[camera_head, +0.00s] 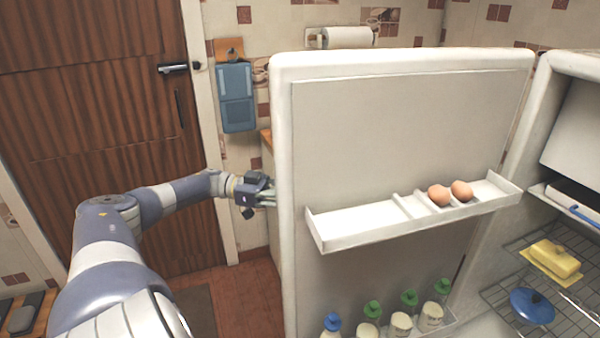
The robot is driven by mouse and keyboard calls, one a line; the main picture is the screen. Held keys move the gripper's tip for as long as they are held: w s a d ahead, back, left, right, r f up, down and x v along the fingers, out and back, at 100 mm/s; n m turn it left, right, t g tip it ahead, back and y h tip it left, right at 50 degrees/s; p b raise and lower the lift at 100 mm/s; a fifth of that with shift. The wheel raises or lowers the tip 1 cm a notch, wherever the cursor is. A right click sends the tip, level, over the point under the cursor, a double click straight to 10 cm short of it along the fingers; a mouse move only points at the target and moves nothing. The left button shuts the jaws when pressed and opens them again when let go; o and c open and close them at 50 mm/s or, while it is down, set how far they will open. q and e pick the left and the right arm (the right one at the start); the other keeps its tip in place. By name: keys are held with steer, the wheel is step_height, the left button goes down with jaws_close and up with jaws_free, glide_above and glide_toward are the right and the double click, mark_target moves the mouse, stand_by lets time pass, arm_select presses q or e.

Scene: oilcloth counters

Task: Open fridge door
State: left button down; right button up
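The white fridge door (390,130) stands swung open in the middle of the view, its inner side facing me. Its door shelf (350,222) holds two brown eggs (450,193). The fridge body (545,130) is open at the right, with its wire racks showing. My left gripper (268,194) is at the free left edge of the door, around mid-height. Its fingertips are partly hidden at that edge, so I cannot tell whether they touch the door or how far apart they are. My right gripper does not show.
Several bottles (403,322) stand in the lower door shelf. A yellow butter dish (554,260) and a blue lidded pot (532,306) sit on the fridge racks. A brown wooden door (100,130) is at the left. Some reddish floor (245,300) is clear beside the fridge door.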

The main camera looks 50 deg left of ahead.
arm_select(q)
steer(key=shift+a+f, duration=0.2)
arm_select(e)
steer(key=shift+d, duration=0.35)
arm_select(q)
steer(key=c, duration=1.7)
jaws_free()
steer(key=shift+s+a, duration=0.1)
steer(key=shift+s, duration=0.1)
steer(key=shift+o, duration=0.7)
steer(key=shift+s+a+r, duration=0.15)
steer(key=shift+s+a, duration=0.1)
steer(key=shift+s, duration=0.05)
steer(key=v, duration=1.1)
steer(key=shift+a, duration=0.3)
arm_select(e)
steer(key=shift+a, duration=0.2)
arm_select(q)
steer(key=shift+s, duration=0.2)
steer(key=shift+r, duration=0.1)
